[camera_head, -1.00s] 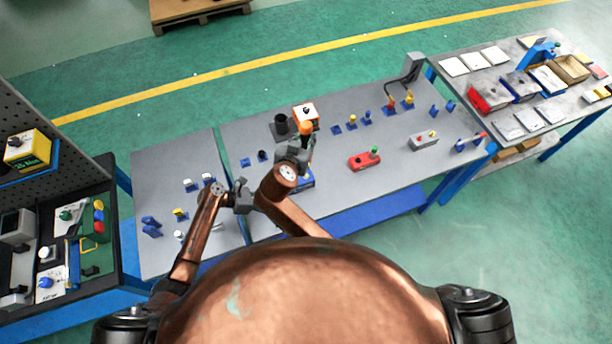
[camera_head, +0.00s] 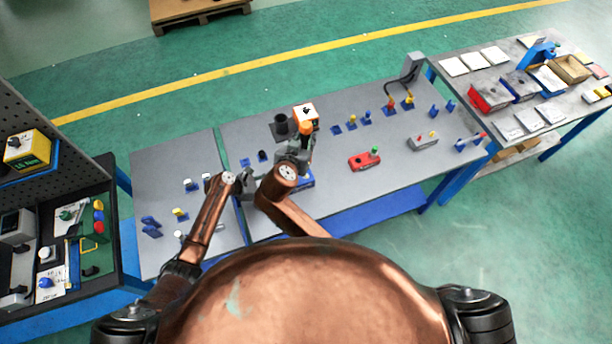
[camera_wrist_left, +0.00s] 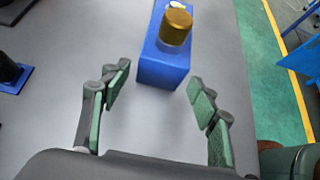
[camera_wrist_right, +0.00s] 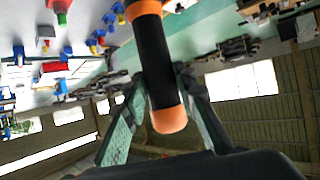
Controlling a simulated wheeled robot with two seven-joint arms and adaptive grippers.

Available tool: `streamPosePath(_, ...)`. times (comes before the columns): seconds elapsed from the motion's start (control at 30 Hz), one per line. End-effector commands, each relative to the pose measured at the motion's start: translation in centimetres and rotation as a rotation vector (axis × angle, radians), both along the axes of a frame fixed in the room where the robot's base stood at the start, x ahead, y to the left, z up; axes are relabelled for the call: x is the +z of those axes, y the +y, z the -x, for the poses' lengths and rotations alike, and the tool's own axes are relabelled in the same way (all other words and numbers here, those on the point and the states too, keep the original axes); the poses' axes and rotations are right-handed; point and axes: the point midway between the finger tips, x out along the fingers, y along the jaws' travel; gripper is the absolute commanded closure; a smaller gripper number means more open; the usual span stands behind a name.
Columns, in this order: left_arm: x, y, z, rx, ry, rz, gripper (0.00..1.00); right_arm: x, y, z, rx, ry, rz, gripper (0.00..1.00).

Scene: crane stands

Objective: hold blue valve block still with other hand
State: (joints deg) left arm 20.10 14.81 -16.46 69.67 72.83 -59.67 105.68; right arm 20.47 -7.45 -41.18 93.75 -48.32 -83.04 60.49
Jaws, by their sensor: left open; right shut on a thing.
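The blue valve block (camera_wrist_left: 163,64) with a brass cylinder (camera_wrist_left: 176,26) on top stands upright on the grey table in the left wrist view. In the head view a blue part of it (camera_head: 306,181) shows beside my right arm, which hides most of it. My left gripper (camera_wrist_left: 153,84) is open; the block is just ahead of its fingertips, apart from them. In the head view my left gripper (camera_head: 248,183) is left of the block. My right gripper (camera_wrist_right: 160,82) is shut on a black tool handle with orange ends (camera_wrist_right: 155,60), which also shows in the head view (camera_head: 305,128).
An orange-and-white box (camera_head: 306,112) and a black cup (camera_head: 281,122) stand behind my right gripper. A red block (camera_head: 364,161) and a grey block (camera_head: 423,142) are to the right. Small blue holders (camera_head: 245,162) stand nearby. A pegboard station is at far left.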

Motion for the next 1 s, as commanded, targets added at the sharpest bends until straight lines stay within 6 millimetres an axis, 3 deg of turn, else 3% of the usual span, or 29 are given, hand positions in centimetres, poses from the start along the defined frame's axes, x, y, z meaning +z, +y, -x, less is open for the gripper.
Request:
streamPosePath(0.3, -1.4, -2.1, -0.7, 0.001, 0.000, 0.001, 0.45, 0.3, 0.1, 0.0, 0.001, -0.007, -0.001, 1.00)
streamPosePath(0.7, -1.7, -2.4, -0.8, 0.001, 0.001, 0.000, 0.45, 0.3, 0.1, -0.1, 0.001, -0.007, -0.001, 1.00)
streamPosePath(1.0, -1.7, -2.4, -0.8, 0.001, 0.000, 0.001, 0.64, 0.3, 0.1, -0.1, 0.001, -0.007, -0.001, 1.00)
